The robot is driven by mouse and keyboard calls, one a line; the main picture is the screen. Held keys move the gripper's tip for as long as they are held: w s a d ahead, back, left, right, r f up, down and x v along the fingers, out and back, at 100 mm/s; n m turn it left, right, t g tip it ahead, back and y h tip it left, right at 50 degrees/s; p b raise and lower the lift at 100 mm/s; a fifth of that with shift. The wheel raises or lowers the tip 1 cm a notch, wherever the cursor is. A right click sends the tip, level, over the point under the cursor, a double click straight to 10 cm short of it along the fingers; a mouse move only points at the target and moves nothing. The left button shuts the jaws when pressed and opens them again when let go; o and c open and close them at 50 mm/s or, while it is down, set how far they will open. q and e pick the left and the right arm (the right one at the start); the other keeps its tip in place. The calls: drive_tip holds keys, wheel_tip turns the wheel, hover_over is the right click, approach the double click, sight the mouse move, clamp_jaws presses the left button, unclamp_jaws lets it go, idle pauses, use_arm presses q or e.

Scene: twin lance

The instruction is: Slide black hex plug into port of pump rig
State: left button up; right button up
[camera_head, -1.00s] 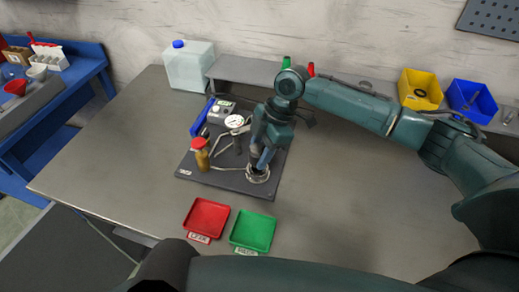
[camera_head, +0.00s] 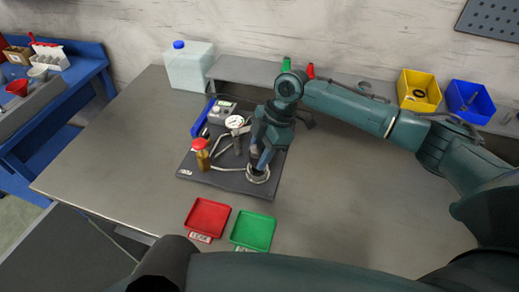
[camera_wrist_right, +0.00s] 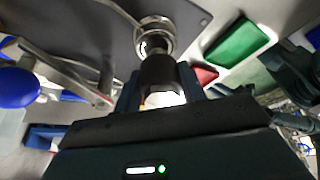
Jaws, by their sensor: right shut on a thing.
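The pump rig (camera_head: 215,180) is a dark plate on the grey table with a gauge, pipes and an amber, red-capped bottle. Its silver ring-shaped port (camera_head: 257,176) is near the plate's front right corner; it also shows in the right wrist view (camera_wrist_right: 153,24). My right gripper (camera_head: 261,160) points down over the port and is shut on the black hex plug (camera_wrist_right: 158,72). The plug's far end lines up with the ring in the right wrist view. I cannot tell how far it is inside. My left gripper is not in view.
A red tray (camera_head: 207,218) and a green tray (camera_head: 253,231) lie in front of the rig. A jug (camera_head: 190,68) stands behind left; yellow (camera_head: 419,90) and blue (camera_head: 470,101) bins stand at back right. The table is clear left and right of the rig.

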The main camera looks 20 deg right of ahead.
idle(0.3)
drive_tip(key=shift+f, duration=0.5)
drive_tip(key=shift+f+b, duration=0.4)
drive_tip(key=shift+f, duration=0.15)
drive_tip(key=shift+f, duration=0.45)
drive_tip(key=o, duration=1.2)
drive_tip(key=shift+s+f, duration=0.15)
drive_tip(key=shift+f, duration=0.1)
drive_tip(key=shift+o, duration=0.2)
drive_tip(key=shift+r, duration=0.1)
